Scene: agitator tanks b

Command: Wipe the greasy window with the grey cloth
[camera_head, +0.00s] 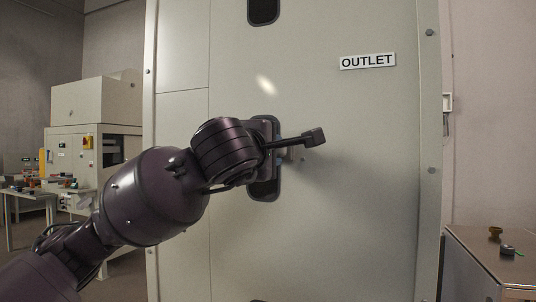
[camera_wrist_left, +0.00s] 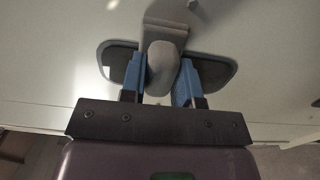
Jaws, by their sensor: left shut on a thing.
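The tall pale panel holds a dark, rounded window (camera_head: 264,190), partly hidden behind my left wrist in the head view. The window (camera_wrist_left: 214,74) also shows in the left wrist view, on both sides of the gripper. My left gripper (camera_head: 284,157) is at this window. In the left wrist view, its blue fingers (camera_wrist_left: 160,75) are shut on a grey, rounded lump, which looks like the grey cloth (camera_wrist_left: 163,62). The lump lies over the middle of the window; I cannot tell whether it touches the glass. No grease can be made out. My right gripper is not in view.
Another dark window (camera_head: 263,10) is higher on the panel, with an OUTLET sign (camera_head: 367,61) to its right. A table (camera_head: 500,262) with small items stands at the lower right. A cluttered bench (camera_head: 40,192) and a pale machine (camera_head: 95,130) stand at the left.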

